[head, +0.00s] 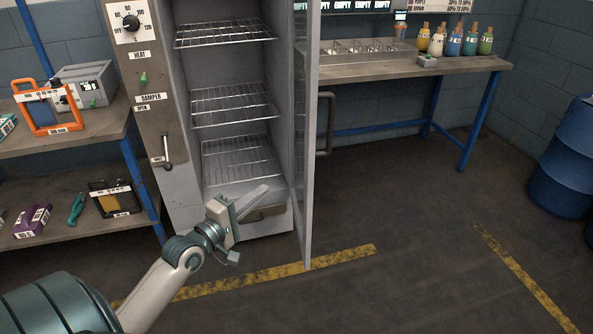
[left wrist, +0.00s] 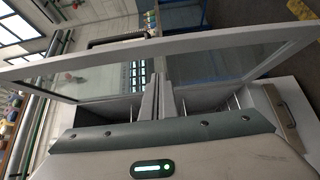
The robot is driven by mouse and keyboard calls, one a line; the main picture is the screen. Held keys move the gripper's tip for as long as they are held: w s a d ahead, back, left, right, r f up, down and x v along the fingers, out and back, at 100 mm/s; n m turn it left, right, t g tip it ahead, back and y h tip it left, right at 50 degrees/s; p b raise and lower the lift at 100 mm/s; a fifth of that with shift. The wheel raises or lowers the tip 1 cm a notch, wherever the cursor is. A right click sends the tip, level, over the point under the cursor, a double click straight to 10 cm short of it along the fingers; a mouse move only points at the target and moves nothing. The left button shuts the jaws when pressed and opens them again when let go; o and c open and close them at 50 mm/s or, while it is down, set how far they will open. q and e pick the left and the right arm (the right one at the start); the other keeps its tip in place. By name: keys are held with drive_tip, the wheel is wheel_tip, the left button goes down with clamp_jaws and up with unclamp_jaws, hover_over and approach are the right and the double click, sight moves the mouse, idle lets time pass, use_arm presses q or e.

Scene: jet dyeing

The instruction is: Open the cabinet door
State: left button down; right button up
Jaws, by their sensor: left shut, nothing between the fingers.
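The grey cabinet (head: 180,180) stands in the centre of the head view, with wire shelves inside that look empty. Its glass-panelled door (head: 308,130) is swung wide open and stands out toward me, seen nearly edge-on. The door's dark handle (head: 328,122) is on the far right side of it. In the left wrist view the door frame (left wrist: 215,40) crosses the picture beyond the fingers. My left gripper (head: 264,189) is shut and empty, in front of the cabinet's low opening and left of the door. Its closed fingers also show in the left wrist view (left wrist: 160,92). My right gripper is out of view.
A shelf table (head: 110,125) with an orange-framed item (head: 45,112) stands left. A workbench (head: 450,66) with several bottles stands behind right. A blue barrel (head: 570,160) is at the far right. Floor right of the door is clear, with yellow lines (head: 345,258).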

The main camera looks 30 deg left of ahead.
use_arm(q)
drive_tip(key=shift+w, duration=0.1)
approach(307, 166)
drive_tip(key=w+a, duration=0.3)
drive_tip(key=shift+w+d+p, duration=0.35)
drive_tip(key=shift+w+d, duration=0.25)
drive_tip(key=shift+d, duration=0.2)
drive_tip(key=shift+w+d+p, duration=0.35)
drive_tip(key=shift+w+d, duration=0.25)
drive_tip(key=shift+d, duration=0.2)
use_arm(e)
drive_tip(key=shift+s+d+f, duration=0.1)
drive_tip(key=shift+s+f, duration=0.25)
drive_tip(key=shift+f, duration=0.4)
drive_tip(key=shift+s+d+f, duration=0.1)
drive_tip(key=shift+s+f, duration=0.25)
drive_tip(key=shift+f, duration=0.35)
